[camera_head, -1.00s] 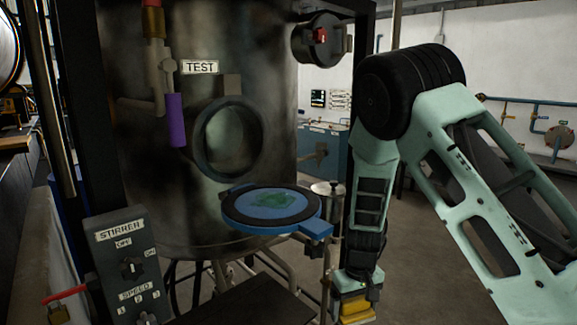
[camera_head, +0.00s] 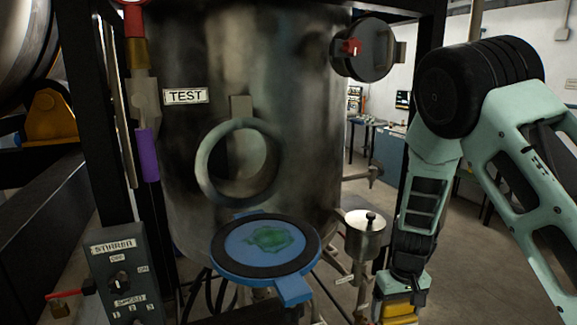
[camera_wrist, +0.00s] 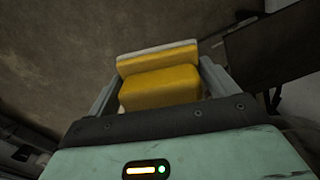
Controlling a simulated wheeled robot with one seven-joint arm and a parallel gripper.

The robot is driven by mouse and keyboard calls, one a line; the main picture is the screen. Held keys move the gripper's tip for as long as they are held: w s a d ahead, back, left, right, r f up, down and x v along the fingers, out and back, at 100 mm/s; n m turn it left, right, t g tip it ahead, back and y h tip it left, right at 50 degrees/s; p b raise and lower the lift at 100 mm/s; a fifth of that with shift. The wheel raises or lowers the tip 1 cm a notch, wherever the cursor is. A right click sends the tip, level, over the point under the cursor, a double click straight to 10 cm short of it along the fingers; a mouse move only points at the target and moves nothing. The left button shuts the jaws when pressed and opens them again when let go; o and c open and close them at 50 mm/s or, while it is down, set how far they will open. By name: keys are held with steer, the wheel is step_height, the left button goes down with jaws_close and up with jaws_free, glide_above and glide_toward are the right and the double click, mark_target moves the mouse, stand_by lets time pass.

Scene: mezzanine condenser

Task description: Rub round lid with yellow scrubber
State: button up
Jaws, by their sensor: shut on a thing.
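The round lid (camera_head: 240,252) is blue with a dark ring and a green stain (camera_head: 270,238) in its middle. It lies open and flat below the round port of the metal tank, with a blue tab at its front right. My gripper (camera_head: 398,310) is low at the right of the lid, apart from it, near the bottom edge of the head view. It is shut on the yellow scrubber (camera_head: 400,311). In the wrist view the yellow scrubber (camera_wrist: 160,88) sits between the fingers, with a pale layer along its far edge.
The tank (camera_head: 310,130) with its TEST label stands behind the lid. A small metal pot (camera_head: 364,238) with a lid stands between the round lid and my arm. A stirrer control box (camera_head: 122,275) is at the lower left. A dark post (camera_head: 432,60) rises behind my arm.

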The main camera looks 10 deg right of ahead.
mark_target(399, 301)
step_height(399, 301, up, 12)
steer(key=p, duration=0.9)
steer(key=shift+s+f+p, duration=0.1)
steer(key=shift+f+p, duration=0.05)
steer(key=shift+p, duration=0.15)
